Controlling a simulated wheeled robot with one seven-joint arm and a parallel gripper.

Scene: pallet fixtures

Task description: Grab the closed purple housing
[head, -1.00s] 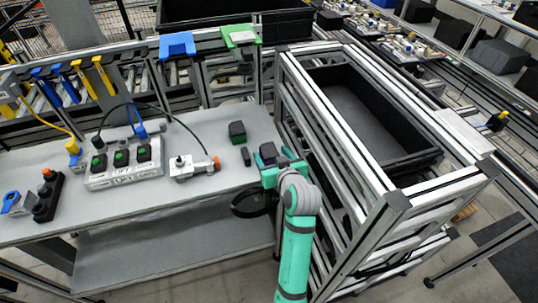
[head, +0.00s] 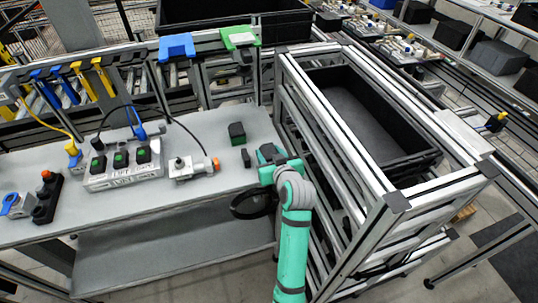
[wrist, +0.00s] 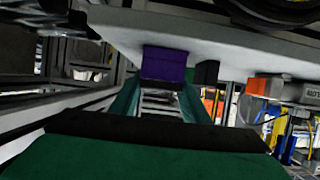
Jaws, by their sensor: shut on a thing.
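The purple housing (wrist: 163,65) is a small dark purple block in the wrist view, at the table's edge between the two green fingers of my gripper (wrist: 160,88). My gripper is shut on it. In the head view my gripper (head: 270,157) is at the right end of the grey table, and it hides the housing there. How far the housing is from the table top cannot be told.
A small black block (head: 246,157) and a dark green-and-black block (head: 237,133) lie near my gripper on the grey table (head: 215,205). A switch box (head: 122,165) stands further left. A metal frame with a black bin (head: 365,125) stands close on the right.

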